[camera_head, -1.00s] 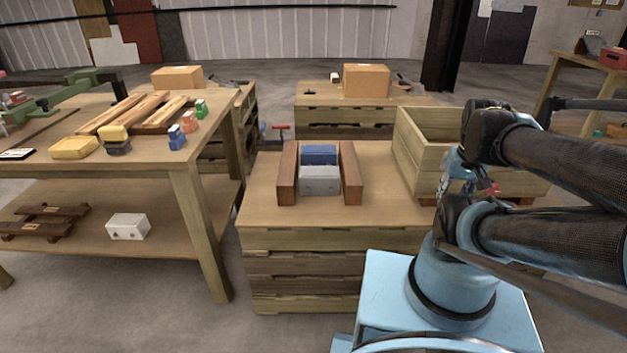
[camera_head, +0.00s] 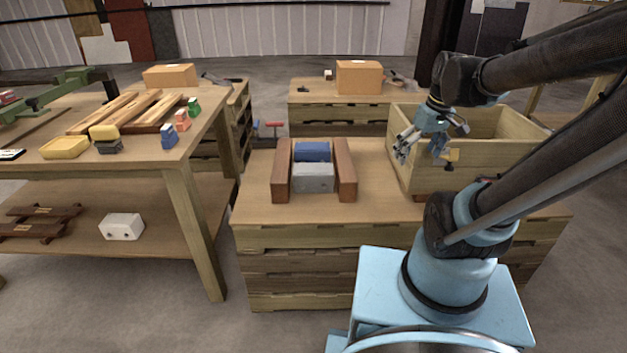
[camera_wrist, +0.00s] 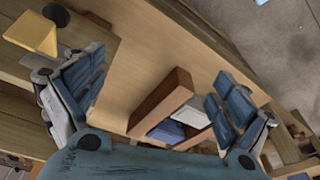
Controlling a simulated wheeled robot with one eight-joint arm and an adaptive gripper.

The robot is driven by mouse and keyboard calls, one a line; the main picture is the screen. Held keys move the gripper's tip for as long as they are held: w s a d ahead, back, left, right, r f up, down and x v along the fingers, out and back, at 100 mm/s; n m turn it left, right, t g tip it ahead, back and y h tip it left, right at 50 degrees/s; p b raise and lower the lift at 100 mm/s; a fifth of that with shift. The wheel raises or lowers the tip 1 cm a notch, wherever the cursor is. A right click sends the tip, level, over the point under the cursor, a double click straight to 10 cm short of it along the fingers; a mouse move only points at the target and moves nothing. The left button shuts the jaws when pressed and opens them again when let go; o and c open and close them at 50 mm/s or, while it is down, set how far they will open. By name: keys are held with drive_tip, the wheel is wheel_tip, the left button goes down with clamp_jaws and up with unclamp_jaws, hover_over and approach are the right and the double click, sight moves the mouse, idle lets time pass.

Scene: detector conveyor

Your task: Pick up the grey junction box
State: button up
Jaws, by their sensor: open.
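The grey junction box (camera_head: 314,177) sits on the wooden crate table (camera_head: 257,205) between two brown wooden blocks, in front of a blue box (camera_head: 313,151). In the wrist view the grey box (camera_wrist: 192,113) shows pale beside the blue box (camera_wrist: 167,131), between the brown blocks. My gripper (camera_head: 407,148) is open and empty, in front of the wooden bin, to the right of the grey box and above the table. In the wrist view its two fingers (camera_wrist: 160,92) are spread wide, with the grey box in the background between them, nearer the right finger.
The left brown block (camera_head: 281,171) and right brown block (camera_head: 345,170) flank the boxes closely. The open wooden bin (camera_head: 470,160) stands at the table's right. A workbench (camera_head: 190,160) with small boxes and slats stands at the left. The table front is clear.

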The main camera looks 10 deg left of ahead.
drive_tip(key=w+a+r+n+g+y, duration=0.1)
drive_tip(key=w+a+n, duration=0.6)
drive_tip(key=w+a, duration=0.4)
drive_tip(key=n+g+y, duration=0.2)
drive_tip(key=n, duration=0.5)
approach(315, 168)
drive_tip(key=shift+h, duration=0.3)
drive_tip(key=x, duration=0.5)
drive_tip(key=shift+w+a+f, duration=0.1)
drive_tip(key=shift+w+a, duration=0.15)
drive_tip(key=shift+a, duration=0.1)
drive_tip(key=shift+s+x, duration=0.15)
drive_tip(key=shift+x, duration=0.9)
drive_tip(key=shift+s+x, duration=0.2)
drive_tip(key=shift+x, duration=1.65)
drive_tip(key=c, duration=2.1)
